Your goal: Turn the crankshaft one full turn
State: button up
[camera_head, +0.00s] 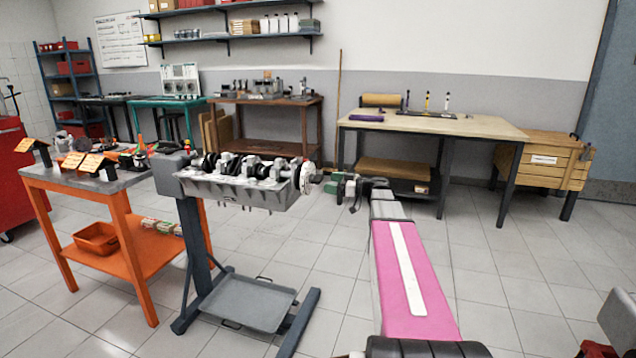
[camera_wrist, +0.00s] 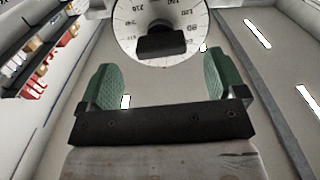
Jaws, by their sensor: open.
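The crankshaft (camera_head: 250,168) lies along the top of a grey engine block (camera_head: 232,190), which is held on a dark stand. A white degree wheel with a black hub faces right at the block's right end (camera_head: 306,177). In the wrist view the degree wheel (camera_wrist: 160,18) fills the top middle, its upper part cut off by the frame. My gripper (camera_wrist: 163,85) is open and empty, its green pads apart, with the wheel and its black hub (camera_wrist: 162,44) ahead between them. In the head view my gripper (camera_head: 335,184) is just right of the wheel, and a gap seems to remain.
An orange bench (camera_head: 122,215) with parts and orange cards stands at the left. A grey drip tray (camera_head: 247,303) sits low on the stand's base. A wooden-topped table (camera_head: 470,124) stands behind my arm. Floor right of the stand is open.

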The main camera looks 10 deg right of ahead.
aim_at(318, 181)
jog(key=x, duration=0.6)
jog(key=c, duration=0.9)
